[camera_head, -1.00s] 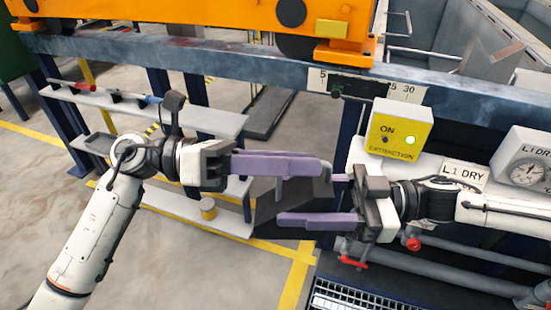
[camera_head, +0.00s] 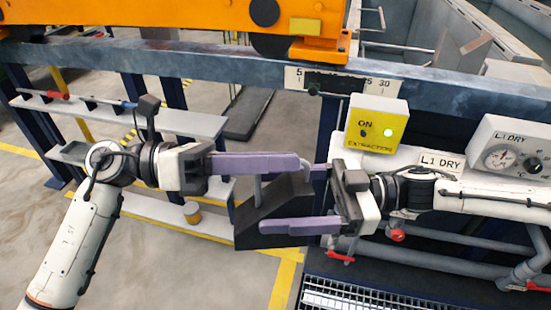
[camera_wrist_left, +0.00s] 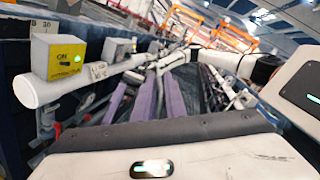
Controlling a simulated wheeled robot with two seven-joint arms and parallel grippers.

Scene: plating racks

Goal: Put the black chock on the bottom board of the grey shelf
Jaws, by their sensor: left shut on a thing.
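The black chock (camera_head: 284,202) is a dark wedge with a light grey handle, held in the air at the middle of the head view. My left gripper (camera_head: 297,165) comes in from the left, its purple fingers together at the handle. It is shut on the chock. My right gripper (camera_head: 288,198) comes in from the right with its fingers spread. Its lower finger crosses in front of the chock; its upper fingertip is partly hidden. The grey shelf (camera_head: 185,122) stands behind on the left. Its bottom board (camera_head: 165,213) is low, near the floor.
Tools lie on the top board. A blue beam (camera_head: 200,66) crosses behind, under an orange machine (camera_head: 180,18). At the right are a yellow extraction box (camera_head: 376,124), a gauge box (camera_head: 515,155) and pipes.

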